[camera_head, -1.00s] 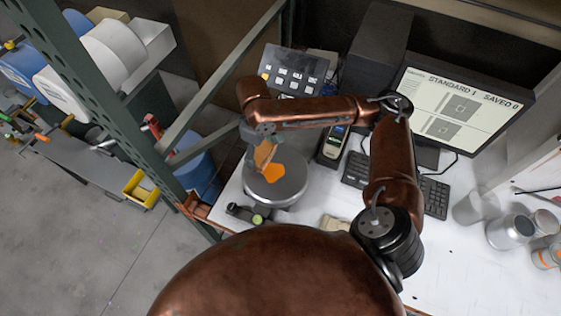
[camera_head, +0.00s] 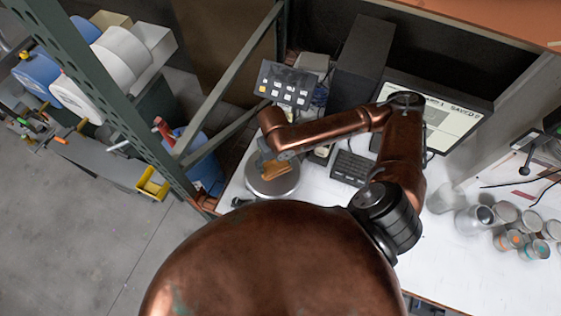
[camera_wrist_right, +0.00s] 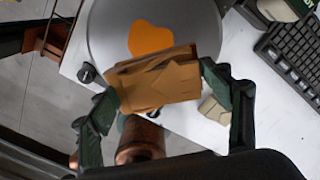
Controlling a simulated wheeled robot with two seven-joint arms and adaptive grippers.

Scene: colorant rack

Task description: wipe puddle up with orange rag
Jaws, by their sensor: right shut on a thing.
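The orange puddle (camera_wrist_right: 151,38) lies on the round grey plate (camera_wrist_right: 108,30) in the right wrist view. In the head view the plate (camera_head: 272,187) is under my right gripper (camera_head: 269,157), and I cannot make out the puddle. My right gripper (camera_wrist_right: 163,94) is shut on the folded orange-brown rag (camera_wrist_right: 165,85), one finger at each side. The rag also shows in the head view (camera_head: 276,169), over the plate. In the wrist view it covers the puddle's near edge; I cannot tell whether it touches the plate. My left gripper is not in view.
A keypad (camera_head: 285,84) stands behind the plate. A keyboard (camera_head: 351,168) and a monitor (camera_head: 455,116) are to the right. Several cans and jars (camera_head: 507,212) stand at the far right. A green rack post (camera_head: 120,105) rises at the left. The white tabletop (camera_head: 440,260) is clear in front.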

